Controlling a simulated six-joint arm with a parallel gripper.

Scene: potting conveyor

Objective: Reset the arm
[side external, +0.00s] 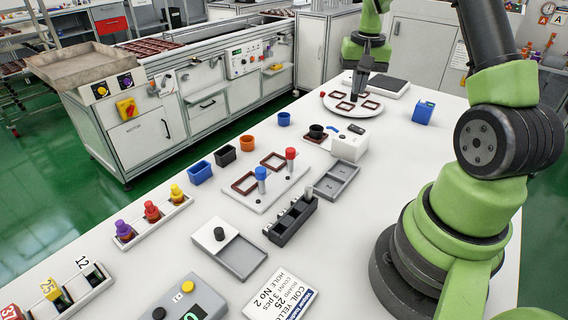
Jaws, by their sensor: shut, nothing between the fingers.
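My arm reaches to the far end of the white table. My gripper (355,94) points down over a round white plate (331,106) that carries brown square frames (370,105). The fingers are together and nothing shows between them. They are small and far off here, so I cannot tell whether the tips touch the plate or a frame.
A blue box (423,112) stands right of the plate, with a dark flat slab (388,86) behind. Nearer are a white board (258,204) with frames and two capped posts, a grey tray (336,180), a black holder (290,222) and coloured bins (200,172).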

